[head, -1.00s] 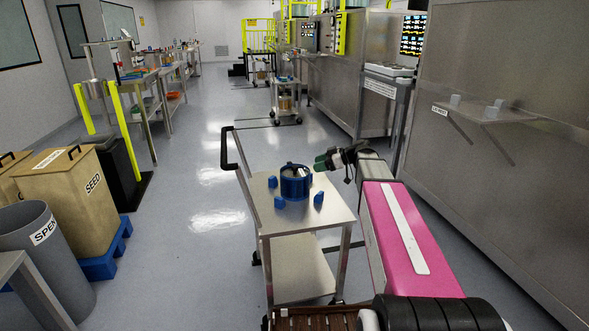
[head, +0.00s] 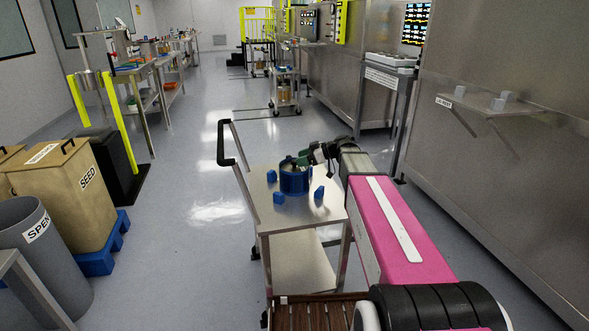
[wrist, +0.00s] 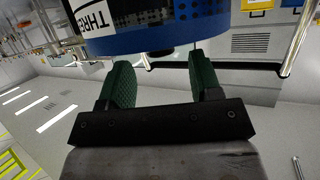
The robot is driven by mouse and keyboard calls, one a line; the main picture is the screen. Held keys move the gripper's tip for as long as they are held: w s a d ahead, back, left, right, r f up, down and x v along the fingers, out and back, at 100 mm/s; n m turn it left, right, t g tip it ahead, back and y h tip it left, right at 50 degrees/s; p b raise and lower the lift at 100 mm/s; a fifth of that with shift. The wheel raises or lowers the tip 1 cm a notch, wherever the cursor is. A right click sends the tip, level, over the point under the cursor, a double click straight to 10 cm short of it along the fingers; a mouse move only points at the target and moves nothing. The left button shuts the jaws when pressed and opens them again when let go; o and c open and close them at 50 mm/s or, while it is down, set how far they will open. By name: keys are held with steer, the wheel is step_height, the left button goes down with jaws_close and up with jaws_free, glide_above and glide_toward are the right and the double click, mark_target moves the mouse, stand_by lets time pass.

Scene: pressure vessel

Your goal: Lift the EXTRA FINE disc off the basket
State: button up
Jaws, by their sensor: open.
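The blue round basket (head: 294,181) stands on the top of a steel cart (head: 335,213) in the head view. My gripper (head: 303,160), with dark green fingers, is at the basket's upper right rim. In the wrist view my gripper (wrist: 159,58) is open, its two fingers apart and nothing seen between them. A blue rim (wrist: 165,40) with a white label starting "THRE" fills the top of that view, just beyond the fingertips. I cannot tell whether they touch it. The EXTRA FINE disc cannot be made out; my gripper covers part of the basket's top.
Small blue blocks (head: 279,197) stand around the basket on the cart. The cart's dark handle (head: 222,145) rises at its far left. A steel wall with a shelf (head: 490,103) is on the right. SEED bin (head: 60,190) and grey bin (head: 30,245) are left; the floor between is clear.

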mark_target(295, 165)
steer(key=x, duration=0.3)
steer(key=shift+a+f, duration=0.2)
steer(key=shift+a, duration=0.15)
steer(key=shift+c, duration=0.3)
steer(key=c, duration=0.9)
